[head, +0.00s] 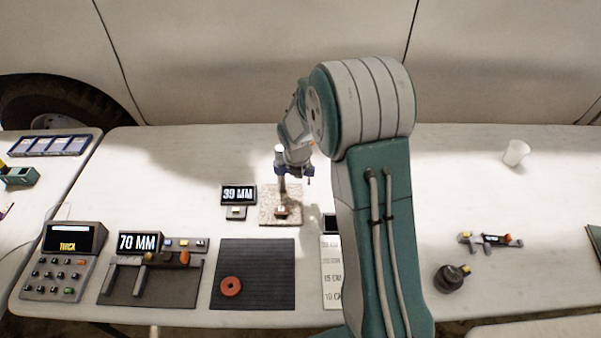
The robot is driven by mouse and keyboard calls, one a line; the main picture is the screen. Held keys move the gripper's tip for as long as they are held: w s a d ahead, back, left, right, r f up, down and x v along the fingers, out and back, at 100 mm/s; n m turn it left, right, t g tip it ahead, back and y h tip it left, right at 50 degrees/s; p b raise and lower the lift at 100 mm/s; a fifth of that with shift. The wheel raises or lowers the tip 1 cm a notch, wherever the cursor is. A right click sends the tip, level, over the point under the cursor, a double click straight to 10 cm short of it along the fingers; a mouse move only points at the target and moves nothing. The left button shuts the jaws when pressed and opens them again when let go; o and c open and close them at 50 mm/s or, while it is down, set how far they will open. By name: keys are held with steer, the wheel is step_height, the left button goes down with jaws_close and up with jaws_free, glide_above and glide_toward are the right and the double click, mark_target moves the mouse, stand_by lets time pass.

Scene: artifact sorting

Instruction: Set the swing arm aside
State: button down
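A grey post (282,185) stands upright on a speckled stone plate (268,217) in the middle of the table. A small blue collar with a short piece reaching right from the post (308,173) looks like the swing arm; it is small and partly covered by my gripper. My gripper (297,164) is over the plate, right beside the post's upper part. Its fingers are too small and overlapped to show whether they are open or touching the swing arm. A small dark block with an orange part (281,211) sits on the plate, at or near the post's foot.
A "39 MM" display (239,195) stands left of the plate. A black ribbed mat (265,290) with a red ring (231,286) lies in front. A "70 MM" station (140,243) and keypad (60,268) stand left. Right are a caliper-like tool (495,240), dark round object (449,279) and cup (516,153).

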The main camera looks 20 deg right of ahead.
steer(key=shift+a, duration=0.15)
stand_by(0.3)
steer(key=shift+r, duration=0.1)
steer(key=v, duration=1.1)
steer(key=shift+a+r, duration=0.2)
steer(key=shift+r, duration=0.1)
steer(key=shift+s, duration=0.1)
